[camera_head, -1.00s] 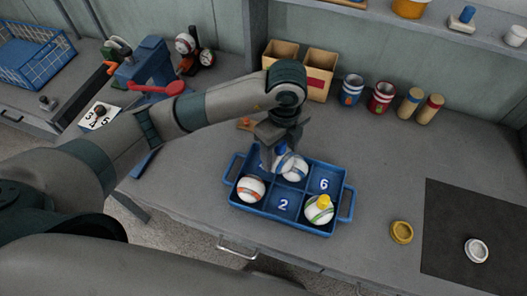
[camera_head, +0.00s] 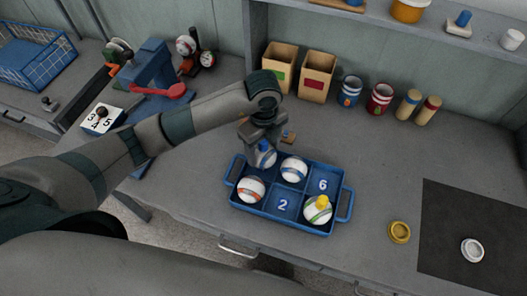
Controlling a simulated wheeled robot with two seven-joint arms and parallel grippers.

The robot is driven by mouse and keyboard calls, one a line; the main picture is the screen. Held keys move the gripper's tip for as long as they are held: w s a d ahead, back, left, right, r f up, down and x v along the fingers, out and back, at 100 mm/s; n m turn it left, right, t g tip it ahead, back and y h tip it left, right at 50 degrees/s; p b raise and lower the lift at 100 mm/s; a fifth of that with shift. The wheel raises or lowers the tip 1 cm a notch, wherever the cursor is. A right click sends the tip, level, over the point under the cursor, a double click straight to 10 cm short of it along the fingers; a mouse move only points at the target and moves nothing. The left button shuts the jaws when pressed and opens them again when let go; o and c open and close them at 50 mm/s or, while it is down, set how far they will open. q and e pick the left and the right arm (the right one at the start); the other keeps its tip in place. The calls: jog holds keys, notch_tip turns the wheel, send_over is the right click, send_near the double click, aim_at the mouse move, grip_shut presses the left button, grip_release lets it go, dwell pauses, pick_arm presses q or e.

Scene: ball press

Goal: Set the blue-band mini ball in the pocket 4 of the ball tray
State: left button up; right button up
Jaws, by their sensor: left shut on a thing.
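The blue ball tray (camera_head: 262,213) lies on the bench, with two rows of pockets. My left gripper (camera_head: 264,146) is shut on the blue-band mini ball (camera_head: 265,159), a white ball with a blue knob on top. It is over the back left pocket, whose number is hidden; I cannot tell if the ball touches the tray. A white ball with a blue-grey band (camera_head: 293,169) sits in the back middle pocket. An orange-band ball (camera_head: 250,189) is front left and a yellow-knobbed ball (camera_head: 318,210) front right. Pockets marked 2 and 6 are empty. My right gripper is out of view.
Two cardboard boxes (camera_head: 317,76), cans (camera_head: 380,97) and wooden pegs (camera_head: 407,104) stand along the back. A blue press (camera_head: 150,72) stands left.

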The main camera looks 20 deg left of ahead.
pick_arm(q)
jog(key=shift+f+p, duration=0.35)
jog(key=shift+f, duration=0.8)
jog(key=shift+f, duration=0.15)
jog(key=o, duration=1.1)
jog(key=shift+c, duration=0.2)
